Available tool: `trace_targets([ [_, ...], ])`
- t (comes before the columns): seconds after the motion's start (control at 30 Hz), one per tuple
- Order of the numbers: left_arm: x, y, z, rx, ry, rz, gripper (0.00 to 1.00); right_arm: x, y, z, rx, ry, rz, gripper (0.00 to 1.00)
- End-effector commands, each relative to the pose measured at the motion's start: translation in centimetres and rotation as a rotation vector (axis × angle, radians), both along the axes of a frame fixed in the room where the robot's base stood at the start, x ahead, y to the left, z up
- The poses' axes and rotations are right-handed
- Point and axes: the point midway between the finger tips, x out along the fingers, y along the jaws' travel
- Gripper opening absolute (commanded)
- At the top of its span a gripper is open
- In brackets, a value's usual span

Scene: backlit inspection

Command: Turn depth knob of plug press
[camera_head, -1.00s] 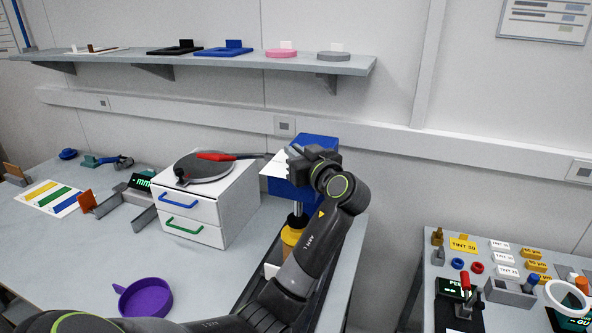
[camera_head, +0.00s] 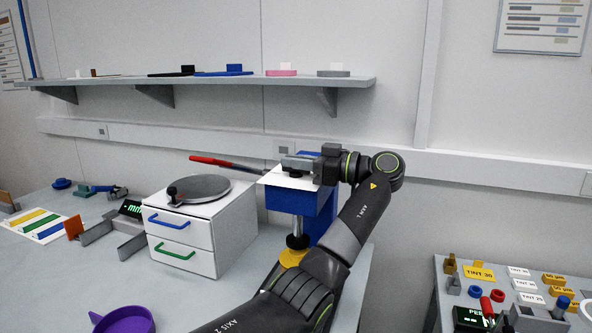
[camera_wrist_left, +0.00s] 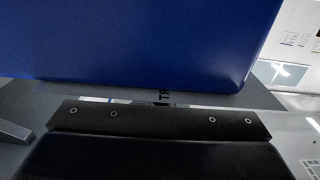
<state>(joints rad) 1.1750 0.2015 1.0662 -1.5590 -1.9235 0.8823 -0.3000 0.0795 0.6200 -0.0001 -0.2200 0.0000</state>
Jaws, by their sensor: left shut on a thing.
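The blue press (camera_head: 328,204) stands at the right end of the left bench, with a metal column (camera_head: 297,230) over a yellow ring (camera_head: 293,256). My left gripper (camera_head: 290,163) is level at the press top, fingers pointing left, and is shut. A red-handled tool (camera_head: 212,161) with a thin grey shaft runs left from its fingers, above the turntable. A thin white piece (camera_head: 275,179) lies under the fingers. I cannot make out the depth knob. The left wrist view shows the blue press side (camera_wrist_left: 140,40) close up. My right gripper is out of view.
A white two-drawer cabinet (camera_head: 232,235) with a grey turntable (camera_head: 205,187) stands left of the press. A purple dish (camera_head: 125,320) is at the front. A wall shelf (camera_head: 230,83) hangs above. A second bench on the right holds tint tags and small parts.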

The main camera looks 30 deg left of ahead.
Motion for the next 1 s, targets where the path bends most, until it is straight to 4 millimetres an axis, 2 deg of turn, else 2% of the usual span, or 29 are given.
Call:
trace_targets([
  [0.57, -0.01, 0.02, 0.05, -0.001, -0.001, 0.029, 0.00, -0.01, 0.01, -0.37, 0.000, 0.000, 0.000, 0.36],
  [0.6, -0.01, 0.02, 0.05, -0.001, -0.001, 0.029, 0.14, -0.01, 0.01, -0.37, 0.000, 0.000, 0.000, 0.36],
  [0.73, -0.01, 0.02, 0.04, -0.001, -0.001, 0.028, 0.31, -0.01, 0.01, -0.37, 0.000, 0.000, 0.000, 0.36],
  [1.0, 0.01, 0.02, 0.01, 0.000, 0.000, 0.028, 0.32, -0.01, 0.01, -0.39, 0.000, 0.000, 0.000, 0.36],
])
